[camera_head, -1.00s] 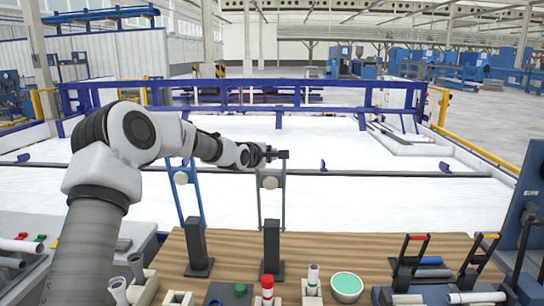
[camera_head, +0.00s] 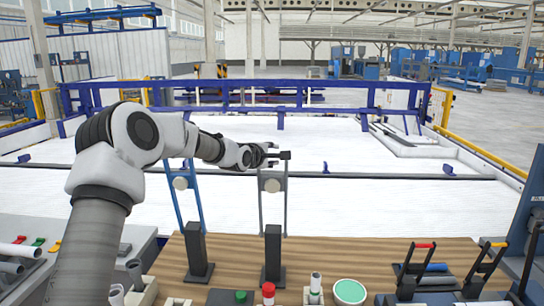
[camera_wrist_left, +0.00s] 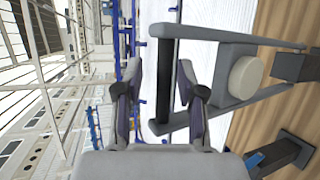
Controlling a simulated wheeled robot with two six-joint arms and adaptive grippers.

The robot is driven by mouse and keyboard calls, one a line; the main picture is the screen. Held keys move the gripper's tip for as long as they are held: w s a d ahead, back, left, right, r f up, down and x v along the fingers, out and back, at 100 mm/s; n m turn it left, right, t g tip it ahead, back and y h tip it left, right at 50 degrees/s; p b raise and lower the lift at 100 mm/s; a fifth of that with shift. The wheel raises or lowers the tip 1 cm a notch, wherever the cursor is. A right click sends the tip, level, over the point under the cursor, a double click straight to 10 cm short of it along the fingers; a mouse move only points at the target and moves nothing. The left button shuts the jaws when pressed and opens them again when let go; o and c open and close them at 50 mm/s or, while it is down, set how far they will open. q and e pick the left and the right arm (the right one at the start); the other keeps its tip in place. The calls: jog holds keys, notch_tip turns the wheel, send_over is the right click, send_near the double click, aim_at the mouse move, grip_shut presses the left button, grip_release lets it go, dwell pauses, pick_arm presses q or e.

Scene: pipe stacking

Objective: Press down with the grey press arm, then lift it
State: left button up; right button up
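The grey press arm (camera_head: 284,205) stands raised on a black post (camera_head: 273,252) on the wooden table, with a pale round disc (camera_head: 272,185) and a dark crossbar at its top. In the left wrist view the grey press arm (camera_wrist_left: 230,70) fills the right half, with its dark crossbar (camera_wrist_left: 165,75) seen between my fingers. My left gripper (camera_head: 272,154) is at the crossbar's height, just left of its right end. In the wrist view the left gripper (camera_wrist_left: 160,85) is open, fingers apart on either side of the bar; contact cannot be told. My right gripper is out of view.
A blue press arm (camera_head: 196,205) stands raised just left, on its own black post (camera_head: 196,250).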

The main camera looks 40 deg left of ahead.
pick_arm(q)
jog(key=v, duration=1.2)
jog(key=shift+f, duration=0.1)
